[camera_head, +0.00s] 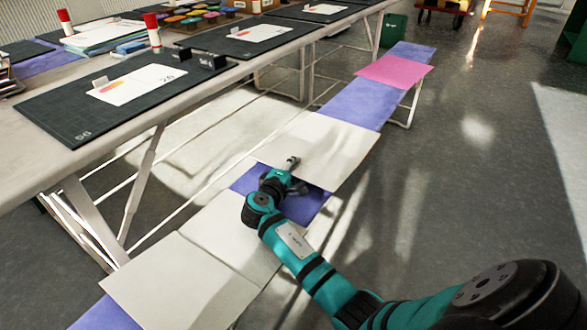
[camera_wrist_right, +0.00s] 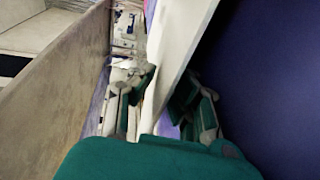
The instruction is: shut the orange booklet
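I see no orange cover. Pale cream leaves lie on the low bench; a near pair (camera_head: 180,285) meets along a line, and a farther leaf (camera_head: 325,150) lies beyond my right gripper. I cannot tell which belongs to the orange booklet. My right gripper (camera_head: 294,174) is at the near edge of the farther leaf, over a purple strip. In the right wrist view, a pale leaf (camera_wrist_right: 184,45) runs between the fingers of the right gripper (camera_wrist_right: 168,88); I cannot tell whether they pinch it. My left gripper is out of view.
The low purple bench (camera_head: 350,102) carries a pink sheet (camera_head: 395,72) farther along. A long table (camera_head: 60,165) on the left holds dark mats (camera_head: 100,105), cards, glue sticks and small pots. Open grey floor (camera_head: 480,190) lies right of the bench.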

